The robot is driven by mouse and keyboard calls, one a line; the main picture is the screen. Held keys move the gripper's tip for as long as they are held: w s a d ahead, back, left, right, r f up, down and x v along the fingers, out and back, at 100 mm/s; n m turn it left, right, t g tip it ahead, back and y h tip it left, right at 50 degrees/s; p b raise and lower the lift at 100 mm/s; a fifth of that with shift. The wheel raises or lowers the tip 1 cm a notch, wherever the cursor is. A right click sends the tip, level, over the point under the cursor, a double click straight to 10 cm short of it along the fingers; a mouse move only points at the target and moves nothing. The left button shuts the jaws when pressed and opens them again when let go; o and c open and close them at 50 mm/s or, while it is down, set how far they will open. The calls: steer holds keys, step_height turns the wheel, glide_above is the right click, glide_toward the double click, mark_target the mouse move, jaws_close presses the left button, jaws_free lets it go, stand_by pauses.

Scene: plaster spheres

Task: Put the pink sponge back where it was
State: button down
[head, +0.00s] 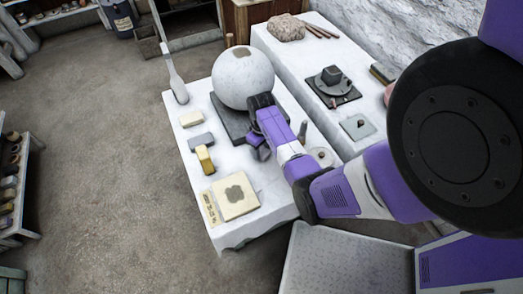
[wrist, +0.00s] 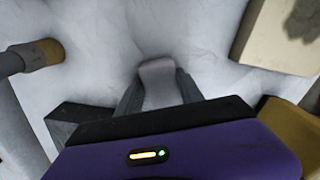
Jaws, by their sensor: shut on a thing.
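In the wrist view my gripper (wrist: 158,88) is shut on a small pale block with a faint pink tint, which I take to be the pink sponge (wrist: 158,72). Its far end shows between the two dark fingers, over the white work surface. In the head view my gripper is over the near white table (head: 243,177), in front of the plaster sphere (head: 242,80). My arm hides the fingertips and the held block there. I cannot tell whether the block touches the table.
On the near table, a cream block (head: 191,118), a grey block (head: 201,141), a yellow block (head: 205,160) and a cream board (head: 236,198) line the left and front. A grey slab (head: 232,124) lies under the sphere. A second white table (head: 291,65) stands behind.

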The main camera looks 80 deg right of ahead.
mark_target(261, 150)
steer(key=shift+f, duration=0.2)
steer(key=c, duration=0.7)
jaws_free()
steer(key=shift+c, duration=0.2)
